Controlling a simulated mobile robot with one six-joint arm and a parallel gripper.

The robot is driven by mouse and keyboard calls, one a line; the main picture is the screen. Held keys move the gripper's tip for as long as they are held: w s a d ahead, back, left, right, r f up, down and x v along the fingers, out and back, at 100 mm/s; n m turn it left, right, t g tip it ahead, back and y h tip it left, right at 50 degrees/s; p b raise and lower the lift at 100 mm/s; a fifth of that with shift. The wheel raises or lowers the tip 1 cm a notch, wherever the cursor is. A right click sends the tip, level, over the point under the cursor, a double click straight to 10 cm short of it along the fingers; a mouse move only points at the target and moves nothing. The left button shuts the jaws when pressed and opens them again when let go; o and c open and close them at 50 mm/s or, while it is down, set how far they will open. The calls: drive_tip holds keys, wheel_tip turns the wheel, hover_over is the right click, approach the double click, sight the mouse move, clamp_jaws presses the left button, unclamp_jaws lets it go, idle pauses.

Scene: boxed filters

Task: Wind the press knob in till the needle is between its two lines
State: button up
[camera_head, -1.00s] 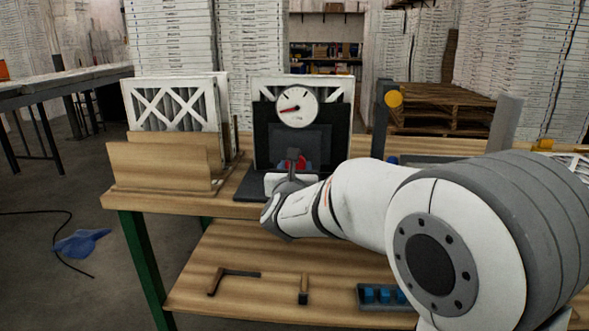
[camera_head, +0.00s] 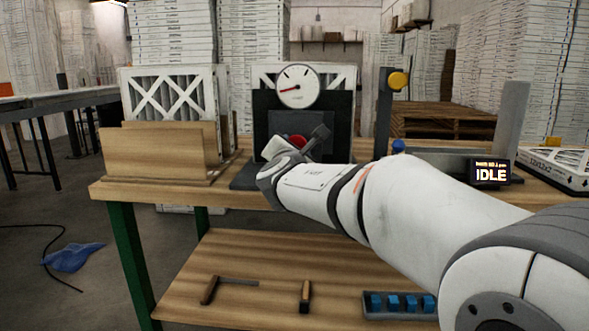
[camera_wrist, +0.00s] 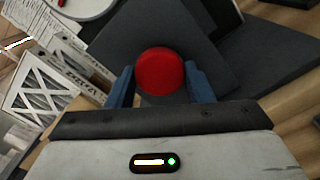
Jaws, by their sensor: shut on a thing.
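The red press knob (camera_head: 297,141) sits low on the front of the dark press (camera_head: 265,125). In the wrist view the round red knob (camera_wrist: 160,72) lies between the two blue fingers of my gripper (camera_wrist: 161,80), which is shut on it. My gripper is rolled to a tilt in the head view. Above the knob is the white round gauge (camera_head: 298,86). Its red needle points left and slightly down. In the wrist view only the gauge's lower edge (camera_wrist: 85,8) shows.
A filter with a white cross-braced frame (camera_head: 172,95) stands behind a wooden board (camera_head: 160,150) left of the press. A dark post with a yellow button (camera_head: 398,80) and a display reading IDLE (camera_head: 490,172) are on the right. Tools and a blue-filled tray (camera_head: 400,304) lie on the lower shelf.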

drive_tip(key=shift+f+m+b, duration=0.15)
drive_tip(key=shift+m+b, duration=0.95)
drive_tip(key=shift+b, duration=0.25)
drive_tip(key=o, duration=1)
drive_tip(key=shift+c, duration=0.2)
drive_tip(key=shift+s, duration=0.1)
drive_tip(key=s, duration=0.7)
drive_tip(key=shift+s+a+p, duration=0.15)
drive_tip(key=shift+s+p, duration=0.15)
